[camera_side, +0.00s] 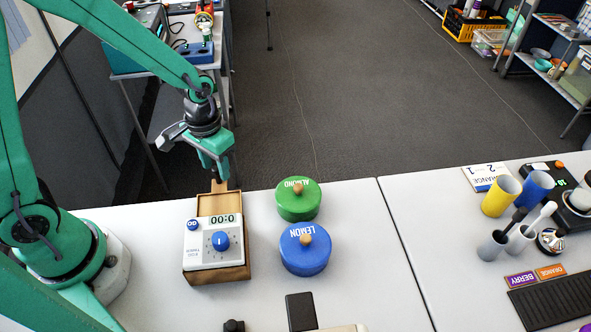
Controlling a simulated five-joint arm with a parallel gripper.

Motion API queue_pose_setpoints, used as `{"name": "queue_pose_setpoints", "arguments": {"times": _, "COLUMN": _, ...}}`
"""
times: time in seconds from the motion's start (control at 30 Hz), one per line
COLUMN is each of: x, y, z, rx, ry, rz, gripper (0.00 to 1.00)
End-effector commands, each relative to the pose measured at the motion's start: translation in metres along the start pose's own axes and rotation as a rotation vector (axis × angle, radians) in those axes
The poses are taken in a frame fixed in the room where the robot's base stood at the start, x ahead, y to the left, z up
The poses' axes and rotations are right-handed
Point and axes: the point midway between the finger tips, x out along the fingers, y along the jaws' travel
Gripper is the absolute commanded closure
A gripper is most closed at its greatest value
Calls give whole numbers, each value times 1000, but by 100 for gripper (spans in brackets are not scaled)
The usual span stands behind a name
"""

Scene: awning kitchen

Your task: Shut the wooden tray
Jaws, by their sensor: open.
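The wooden tray (217,203) is the light brown drawer standing out at the far side of a wooden base (237,273) on the white table. A white timer box (213,244) with a blue knob and a display reading 0:00 sits on top of the base. My gripper (222,182) is open and points down at the tray's far end. Its fingertips are at or just behind the far edge of the tray; I cannot tell whether they touch it. The tray's inside looks empty.
A green ALMOND canister (298,200) and a blue LEMON canister (305,250) stand right of the tray. A dark block (301,311) lies at the near edge. Cups (501,196) and a keyboard-like dark pad (553,299) are on the right table. The table's far edge is close behind the tray.

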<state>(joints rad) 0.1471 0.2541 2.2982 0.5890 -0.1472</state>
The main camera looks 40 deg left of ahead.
Motion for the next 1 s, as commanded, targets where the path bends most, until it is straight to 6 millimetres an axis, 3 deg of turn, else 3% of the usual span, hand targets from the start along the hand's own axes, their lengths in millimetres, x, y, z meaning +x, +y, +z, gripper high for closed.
{"name": "queue_pose_setpoints", "arguments": {"times": 0.03, "x": 0, "y": 0, "z": 0, "rx": 0, "ry": 0, "rz": 0, "gripper": 61}}
{"name": "queue_pose_setpoints", "arguments": {"times": 0.23, "x": 0, "y": 0, "z": 0, "rx": 0, "ry": 0, "rz": 0, "gripper": 100}}
{"name": "queue_pose_setpoints", "arguments": {"times": 0.57, "x": 0, "y": 5, "z": 5, "rx": 2, "ry": -1, "rz": 0, "gripper": 100}}
{"name": "queue_pose_setpoints", "arguments": {"times": 1.0, "x": -1, "y": 49, "z": 46, "rx": 6, "ry": 3, "rz": 1, "gripper": 100}}
